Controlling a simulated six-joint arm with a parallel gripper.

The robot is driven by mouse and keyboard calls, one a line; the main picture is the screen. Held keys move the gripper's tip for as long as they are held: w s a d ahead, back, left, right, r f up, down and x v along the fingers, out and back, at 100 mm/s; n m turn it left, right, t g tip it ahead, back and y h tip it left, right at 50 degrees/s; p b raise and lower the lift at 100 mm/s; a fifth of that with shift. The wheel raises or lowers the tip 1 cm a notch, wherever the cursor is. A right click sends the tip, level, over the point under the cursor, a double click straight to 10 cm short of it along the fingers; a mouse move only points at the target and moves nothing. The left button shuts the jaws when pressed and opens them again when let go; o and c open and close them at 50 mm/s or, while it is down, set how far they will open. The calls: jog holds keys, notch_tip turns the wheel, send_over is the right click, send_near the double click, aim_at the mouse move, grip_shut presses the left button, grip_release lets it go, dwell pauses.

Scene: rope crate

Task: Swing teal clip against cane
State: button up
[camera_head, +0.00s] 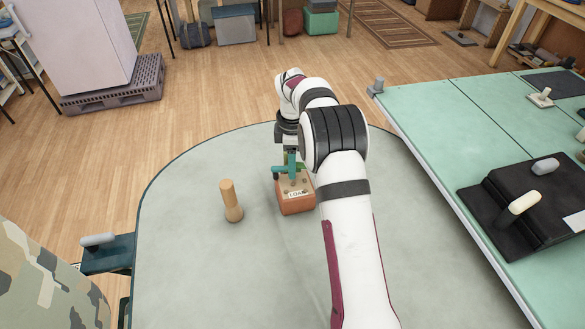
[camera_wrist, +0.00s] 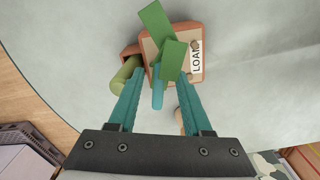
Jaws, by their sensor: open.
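A small reddish-brown crate (camera_head: 296,205) with a pale top and a "LOAN" label stands on the grey-green round table; its top edge also shows in the wrist view (camera_wrist: 198,30). Green flat pieces (camera_wrist: 172,60) lie over the crate's top, and a short teal bar (camera_wrist: 157,90) shows beside them. I cannot tell surely which is the teal clip. My gripper (camera_wrist: 158,77) is open, its two teal fingers at the crate's near edge, with the teal bar between them and no visible grip. An olive rounded piece (camera_wrist: 124,76) is beside the left finger. No cane is clearly identifiable.
The round table (camera_head: 190,270) is otherwise mostly clear. A mint-green table (camera_head: 450,120) at right holds a black case (camera_head: 490,205). My arm covers the area right of the crate.

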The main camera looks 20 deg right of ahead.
jog(key=m, duration=0.1)
jog(key=s+m, duration=0.1)
jog(key=shift+a+m, duration=0.25)
jog(key=shift+m, duration=0.15)
jog(key=a+m, duration=0.1)
jog(key=m, duration=0.2)
jog(key=s+m, duration=0.1)
jog(key=m, duration=0.1)
jog(key=s+a+r+m, duration=0.1)
jog(key=m, duration=0.2)
jog(key=shift+a+m, duration=0.3)
notch_tip(320, 180, up, 14)
jog(key=s+a+r+m, duration=0.1)
jog(key=s+m, duration=0.2)
jog(key=s, duration=0.8)
jog(key=s+a+r+m+y, duration=0.1)
jog(key=s+a+m, duration=0.1)
jog(key=s, duration=0.9)
jog(key=shift+s+a+r+m, duration=0.2)
jog(key=shift+s+r+m, duration=0.15)
jog(key=shift+m, duration=0.15)
